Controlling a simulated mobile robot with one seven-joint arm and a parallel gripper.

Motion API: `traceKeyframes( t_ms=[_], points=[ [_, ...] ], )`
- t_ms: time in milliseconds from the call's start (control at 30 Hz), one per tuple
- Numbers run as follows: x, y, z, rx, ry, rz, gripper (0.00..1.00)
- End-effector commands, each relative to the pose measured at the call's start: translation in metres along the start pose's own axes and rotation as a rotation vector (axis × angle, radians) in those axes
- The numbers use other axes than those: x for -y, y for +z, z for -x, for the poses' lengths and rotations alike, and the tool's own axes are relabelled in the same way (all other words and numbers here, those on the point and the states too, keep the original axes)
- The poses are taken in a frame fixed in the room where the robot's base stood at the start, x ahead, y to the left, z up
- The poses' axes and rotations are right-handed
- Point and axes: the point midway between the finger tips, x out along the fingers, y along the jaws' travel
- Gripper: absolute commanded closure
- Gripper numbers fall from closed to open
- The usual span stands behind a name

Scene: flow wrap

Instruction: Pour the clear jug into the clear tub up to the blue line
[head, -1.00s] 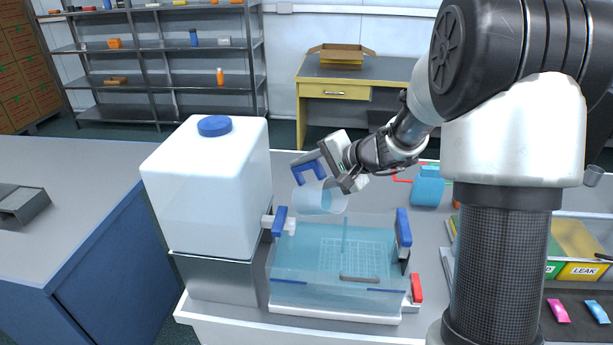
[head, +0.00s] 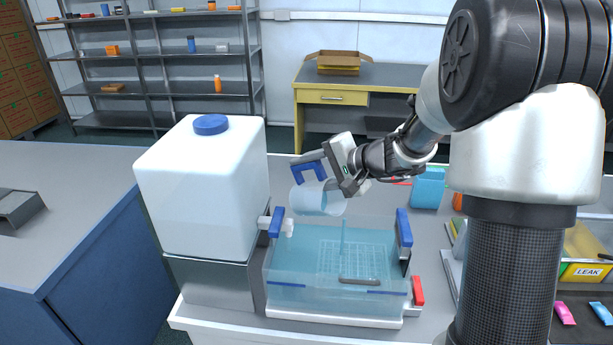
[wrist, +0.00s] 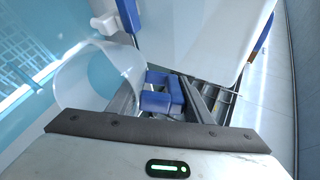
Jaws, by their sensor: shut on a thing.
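The clear tub (head: 300,296) stands on a white base and holds pale blue water over a grid. Blue line marks (head: 287,286) show low on its front wall. A falling stream is not clearly visible. How the water level sits against the line is hard to tell.
A white tank (head: 205,190) with a blue cap stands close to the tub's left. A blue container (head: 428,188) stands behind right.

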Motion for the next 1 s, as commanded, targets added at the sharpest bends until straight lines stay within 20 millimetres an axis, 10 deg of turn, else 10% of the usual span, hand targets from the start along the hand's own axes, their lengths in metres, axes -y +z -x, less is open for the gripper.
traceKeyframes(
  t_ms=[1000],
  points=[
    [-0.0033,-0.0002,0.004,-0.001,-0.058,0.001,1.0]
  ],
)
